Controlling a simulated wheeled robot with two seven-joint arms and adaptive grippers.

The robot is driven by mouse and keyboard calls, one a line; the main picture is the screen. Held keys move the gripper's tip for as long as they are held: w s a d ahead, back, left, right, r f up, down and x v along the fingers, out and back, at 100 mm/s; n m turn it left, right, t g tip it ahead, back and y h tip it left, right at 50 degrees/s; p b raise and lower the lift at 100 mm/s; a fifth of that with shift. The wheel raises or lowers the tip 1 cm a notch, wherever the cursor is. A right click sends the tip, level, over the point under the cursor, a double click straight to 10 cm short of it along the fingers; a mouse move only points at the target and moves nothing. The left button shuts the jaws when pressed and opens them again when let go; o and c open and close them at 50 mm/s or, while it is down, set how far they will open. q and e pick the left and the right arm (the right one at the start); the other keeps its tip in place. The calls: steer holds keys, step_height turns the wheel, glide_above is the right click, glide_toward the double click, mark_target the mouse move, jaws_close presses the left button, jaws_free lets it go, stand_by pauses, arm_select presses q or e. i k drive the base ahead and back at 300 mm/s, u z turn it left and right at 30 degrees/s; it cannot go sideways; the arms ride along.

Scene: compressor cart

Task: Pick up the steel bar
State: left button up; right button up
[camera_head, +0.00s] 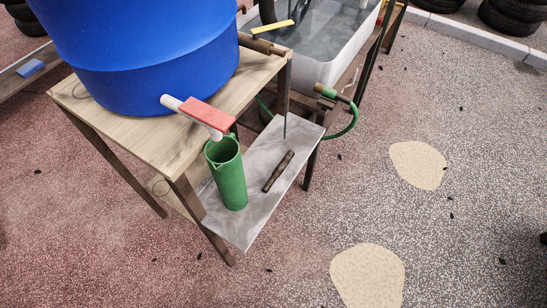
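A short, dark brown rod (278,171), which looks like the steel bar, lies at a slant on the grey sheet-like shelf (243,233) beside the wooden table. A green pitcher (230,185) stands upright on the same shelf, to the left of the rod and apart from it. A thin dark upright (286,105) comes down to the shelf behind the rod; I cannot tell whether it is a leg or a loose bar. Neither of my grippers can be made out in this view.
A blue barrel (150,50) with a red-handled tap (207,113) stands on the wooden table (85,92), the tap above the pitcher. A white water tub (315,68) with a green hose (350,125) is behind. Open ground lies at right.

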mark_target(277, 172)
steer(key=z, duration=0.05)
steer(key=k, duration=1.25)
steer(key=z, duration=0.6)
steer(key=i, duration=0.6)
steer(key=z, duration=0.8)
steer(key=i, duration=0.65)
steer(key=u, duration=0.5)
steer(key=i, duration=0.8)
steer(key=u, duration=0.65)
